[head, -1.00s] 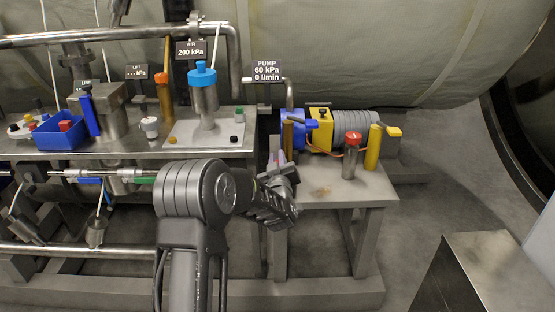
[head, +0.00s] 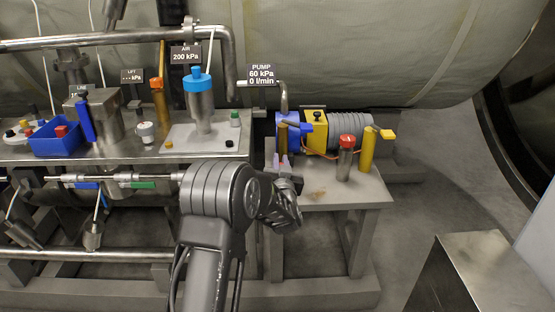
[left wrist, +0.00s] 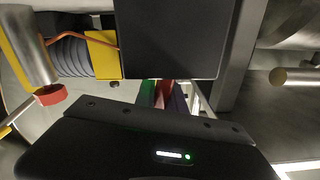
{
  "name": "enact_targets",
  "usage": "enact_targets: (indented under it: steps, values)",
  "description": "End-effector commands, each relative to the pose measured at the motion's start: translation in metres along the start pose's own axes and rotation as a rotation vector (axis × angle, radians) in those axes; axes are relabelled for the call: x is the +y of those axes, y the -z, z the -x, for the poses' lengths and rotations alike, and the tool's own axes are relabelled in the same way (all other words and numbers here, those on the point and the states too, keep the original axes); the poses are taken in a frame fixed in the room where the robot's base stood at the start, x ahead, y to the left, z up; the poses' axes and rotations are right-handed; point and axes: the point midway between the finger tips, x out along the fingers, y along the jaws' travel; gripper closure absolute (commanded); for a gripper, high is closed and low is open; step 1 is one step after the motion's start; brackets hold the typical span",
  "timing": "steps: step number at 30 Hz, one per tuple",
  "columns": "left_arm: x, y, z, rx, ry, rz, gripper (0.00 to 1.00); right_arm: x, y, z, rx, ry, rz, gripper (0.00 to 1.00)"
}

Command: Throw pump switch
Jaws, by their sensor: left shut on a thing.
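The pump, with a blue end (head: 290,125), yellow block (head: 314,122) and grey ribbed body (head: 347,124), sits on a small side table (head: 340,192). Its sign (head: 261,73) reads 60 kPa and 0 l/min. My left gripper (head: 282,163) is at the table's left edge, beside a brown post (head: 283,138). In the left wrist view, my left gripper (left wrist: 164,97) is shut on a narrow red piece (left wrist: 164,94), between green and purple strips. I take it for the switch lever, but most of it is hidden. My right gripper is not in view.
A red-capped cylinder (head: 346,160) and a yellow post (head: 367,150) stand right of the gripper. The long bench (head: 100,150) on the left holds a blue bin (head: 55,140) and a blue-topped valve (head: 199,95).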

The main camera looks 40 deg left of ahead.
Motion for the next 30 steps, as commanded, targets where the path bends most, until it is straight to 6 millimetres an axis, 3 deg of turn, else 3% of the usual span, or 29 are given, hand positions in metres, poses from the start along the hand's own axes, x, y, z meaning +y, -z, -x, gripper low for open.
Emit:
enact_targets:
  steps: [11,26,27,30]
  values:
    - [0.0077,-0.0006,0.0003,-0.002,-0.001,-0.198,1.00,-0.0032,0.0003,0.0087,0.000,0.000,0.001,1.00]
    - [0.0084,-0.0020,0.0003,-0.002,-0.001,-0.227,1.00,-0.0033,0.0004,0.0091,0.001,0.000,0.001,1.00]
    - [0.0084,-0.0020,0.0003,-0.002,-0.001,-0.227,0.84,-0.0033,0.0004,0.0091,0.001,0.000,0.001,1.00]
    - [0.0084,-0.0019,0.0003,-0.002,-0.001,-0.226,0.76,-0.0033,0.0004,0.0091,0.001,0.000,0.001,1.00]
